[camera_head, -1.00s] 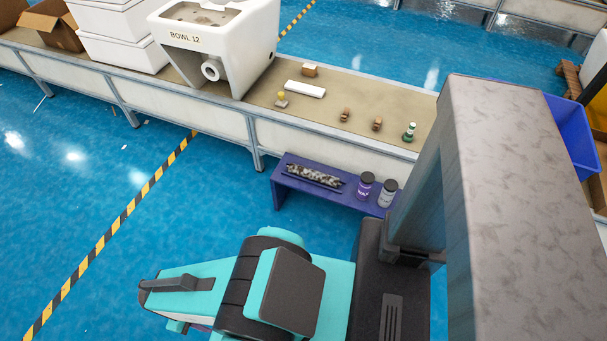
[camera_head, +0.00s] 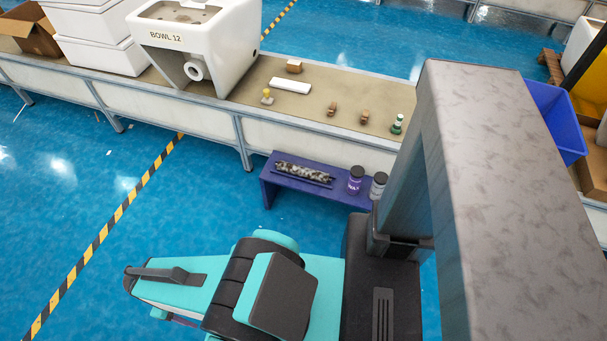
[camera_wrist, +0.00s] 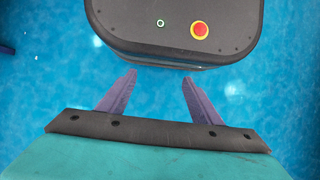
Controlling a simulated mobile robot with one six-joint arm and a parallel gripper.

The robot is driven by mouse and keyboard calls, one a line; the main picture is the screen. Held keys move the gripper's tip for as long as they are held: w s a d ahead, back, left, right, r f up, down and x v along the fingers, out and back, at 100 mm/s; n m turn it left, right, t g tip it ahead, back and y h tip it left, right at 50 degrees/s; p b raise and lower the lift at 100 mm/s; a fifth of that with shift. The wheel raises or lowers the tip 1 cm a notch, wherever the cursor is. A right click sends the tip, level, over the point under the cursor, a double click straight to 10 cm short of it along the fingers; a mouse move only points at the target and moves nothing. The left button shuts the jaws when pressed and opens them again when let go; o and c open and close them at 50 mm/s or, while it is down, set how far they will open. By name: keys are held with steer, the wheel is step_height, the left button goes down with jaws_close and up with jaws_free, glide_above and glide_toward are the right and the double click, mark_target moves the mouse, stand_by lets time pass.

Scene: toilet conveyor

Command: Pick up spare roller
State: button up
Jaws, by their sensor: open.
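A mottled grey-and-black cylinder (camera_head: 303,172), probably the spare roller, lies lengthwise on a low purple bench (camera_head: 269,190) in front of the conveyor in the head view. A dark strip runs along its front side. My gripper (camera_wrist: 160,77) shows in the wrist view with its two purple fingers apart and nothing between them. It points down over blue floor and the edge of my own base. The cylinder is not in the wrist view.
Two dark-lidded jars (camera_head: 356,180) stand at the bench's right end, close to my column. The conveyor (camera_head: 235,98) behind carries a white bowl unit (camera_head: 185,35), a white bar (camera_head: 290,86) and several small parts. Open blue floor (camera_head: 205,215) lies left of the bench.

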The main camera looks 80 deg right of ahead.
steer(key=w+d+f+t+b, duration=0.15)
steer(key=w+d, duration=0.25)
steer(key=d, duration=0.6)
steer(key=w+d+b, duration=0.3)
steer(key=d, duration=0.6)
steer(key=s+d+r+m+t+b, duration=0.1)
steer(key=s+d+b, duration=0.1)
steer(key=d, duration=0.8)
steer(key=s+d+r+b, duration=0.1)
steer(key=d+b, duration=0.2)
steer(key=d, duration=0.8)
steer(key=s+d+r+b, duration=0.3)
steer(key=s+d+r, duration=0.1)
steer(key=s+d, duration=0.9)
steer(key=s+d+r+m+b, duration=0.1)
steer(key=s+d+r+b, duration=0.2)
steer(key=s+d, duration=1.1)
steer(key=shift+s+d+r+t+b, duration=0.15)
steer(key=shift+s+r+t+b, duration=0.25)
steer(key=shift+s+r, duration=0.5)
steer(key=shift+f, duration=0.15)
steer(key=b, duration=0.1)
glide_above(303, 169)
steer(key=shift+w+d+f, duration=0.1)
steer(key=shift+w+f, duration=0.05)
steer(key=shift+f, duration=1.95)
steer(key=shift+w+d+f, duration=0.1)
steer(key=shift+w+f, duration=0.05)
steer(key=shift+f, duration=1.95)
